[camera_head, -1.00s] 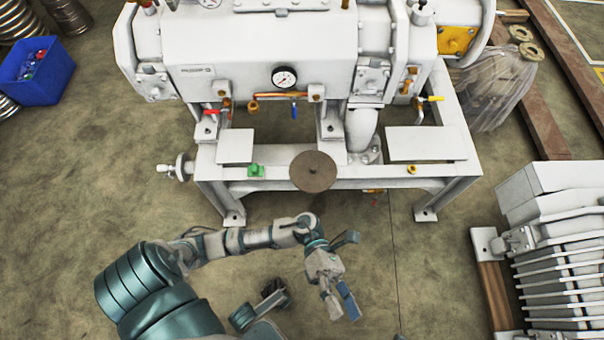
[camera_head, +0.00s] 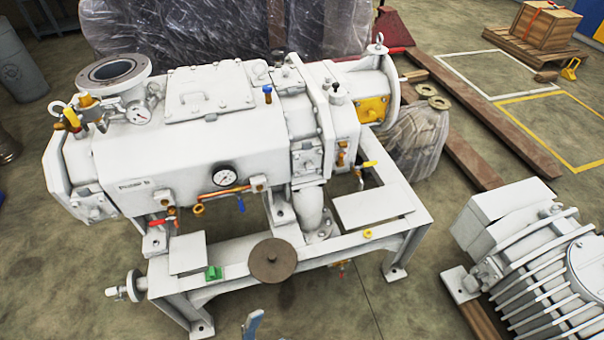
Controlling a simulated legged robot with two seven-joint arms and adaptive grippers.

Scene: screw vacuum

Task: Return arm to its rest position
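Only a blue-grey fingertip, apparently of my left gripper (camera_head: 253,325), shows at the bottom edge. The rest of that gripper and its arm are out of view, so I cannot tell if it is open or shut. It is in front of the white vacuum machine (camera_head: 200,150), below the round brown disc (camera_head: 272,260) at its frame's front edge, and looks apart from both. My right gripper is not in view.
A white finned unit (camera_head: 530,260) stands at the right. Bare floor (camera_head: 390,310) lies between them.

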